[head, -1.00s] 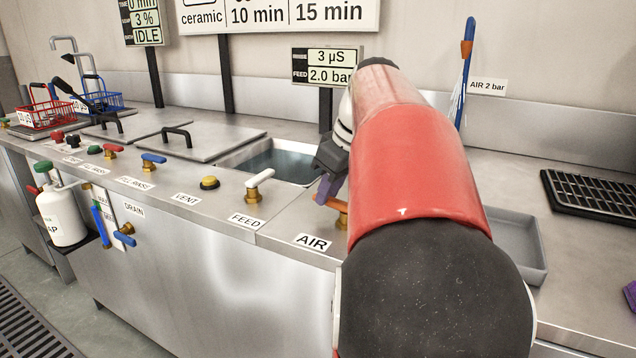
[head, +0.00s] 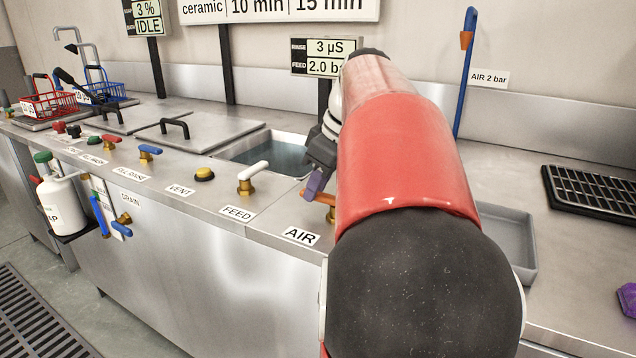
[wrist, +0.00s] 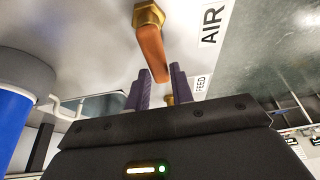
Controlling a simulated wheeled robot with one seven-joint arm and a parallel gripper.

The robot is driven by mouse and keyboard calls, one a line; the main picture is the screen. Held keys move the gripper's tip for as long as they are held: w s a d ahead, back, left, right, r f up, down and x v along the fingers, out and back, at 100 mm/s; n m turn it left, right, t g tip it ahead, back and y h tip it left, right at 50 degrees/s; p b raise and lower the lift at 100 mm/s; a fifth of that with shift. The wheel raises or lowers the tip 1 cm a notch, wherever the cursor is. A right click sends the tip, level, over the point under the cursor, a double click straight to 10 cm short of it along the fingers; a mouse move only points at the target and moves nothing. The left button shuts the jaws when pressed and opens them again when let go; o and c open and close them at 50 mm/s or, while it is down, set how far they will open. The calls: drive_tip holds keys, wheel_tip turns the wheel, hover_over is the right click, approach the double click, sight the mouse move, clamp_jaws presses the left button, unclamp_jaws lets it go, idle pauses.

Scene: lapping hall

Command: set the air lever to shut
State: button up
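The air lever is an orange handle (head: 320,197) on a brass fitting, behind the AIR label (head: 301,236) on the steel counter. In the wrist view the orange lever (wrist: 152,50) reaches from its brass nut toward my fingers. My gripper (head: 314,186) is at the lever's left end in the head view. In the wrist view the two purple fingers of my gripper (wrist: 159,82) stand apart, with the lever's free end at the gap between their tips. I cannot tell whether either finger touches it. My red arm hides part of the fitting in the head view.
An open water basin (head: 275,152) lies behind. A grey tray (head: 512,240) and a black rack (head: 592,190) are right of my arm.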

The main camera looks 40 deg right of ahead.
sight(333, 197)
drive_tip(key=o, duration=0.3)
drive_tip(key=shift+o, duration=0.2)
drive_tip(key=shift+r, duration=0.1)
drive_tip(key=p+v, duration=0.1)
drive_tip(key=v, duration=0.6)
drive_tip(key=shift+s+r, duration=0.15)
drive_tip(key=shift+r, duration=0.15)
drive_tip(key=s+a+f+m+h, duration=0.1)
drive_tip(key=s+a+f, duration=0.3)
drive_tip(key=a+f, duration=0.6)
drive_tip(key=s+a+f+m+t, duration=0.1)
drive_tip(key=s+a+f+m, duration=0.2)
drive_tip(key=a+f, duration=0.8)
drive_tip(key=shift+s+a+h, duration=0.4)
drive_tip(key=shift+s+a, duration=0.15)
drive_tip(key=shift+a, duration=0.6)
